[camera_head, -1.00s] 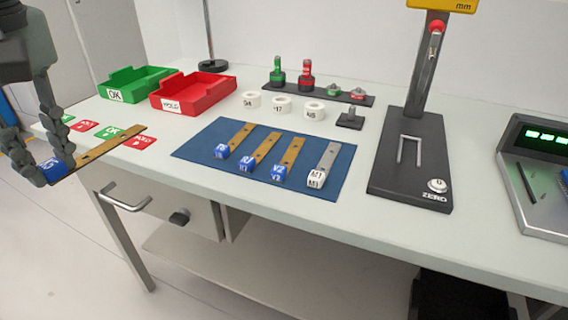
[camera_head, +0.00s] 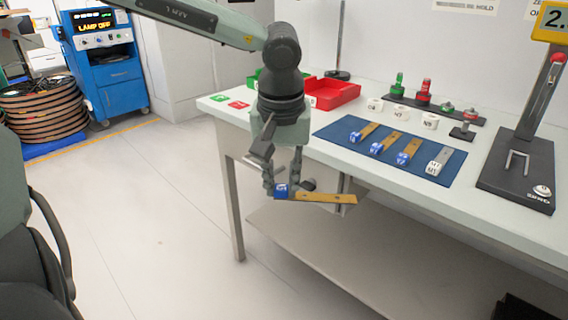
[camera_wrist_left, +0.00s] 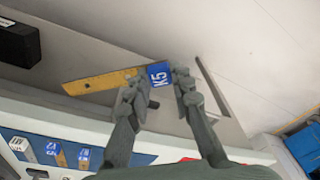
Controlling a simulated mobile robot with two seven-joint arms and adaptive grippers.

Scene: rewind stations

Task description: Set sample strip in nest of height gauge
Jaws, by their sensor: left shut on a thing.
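My left gripper (camera_head: 284,186) is shut on the blue end block of a brass-coloured sample strip (camera_head: 325,197). The strip sticks out to the right, roughly level, in front of the table's front edge. In the left wrist view the block held between the fingers reads K5, and the strip (camera_wrist_left: 100,83) extends to the left. The height gauge (camera_head: 512,175) stands at the table's right, with a dark base, a post and a U-shaped metal nest (camera_head: 517,163). The nest looks empty. My right gripper is not in view.
A blue mat (camera_head: 340,133) holds several strips with blue or white end blocks. Behind it are white rings (camera_head: 402,117) and a rack with green and red plugs (camera_head: 423,95). A red tray (camera_head: 331,93) stands at the back left. A lower shelf (camera_head: 310,235) runs under the table.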

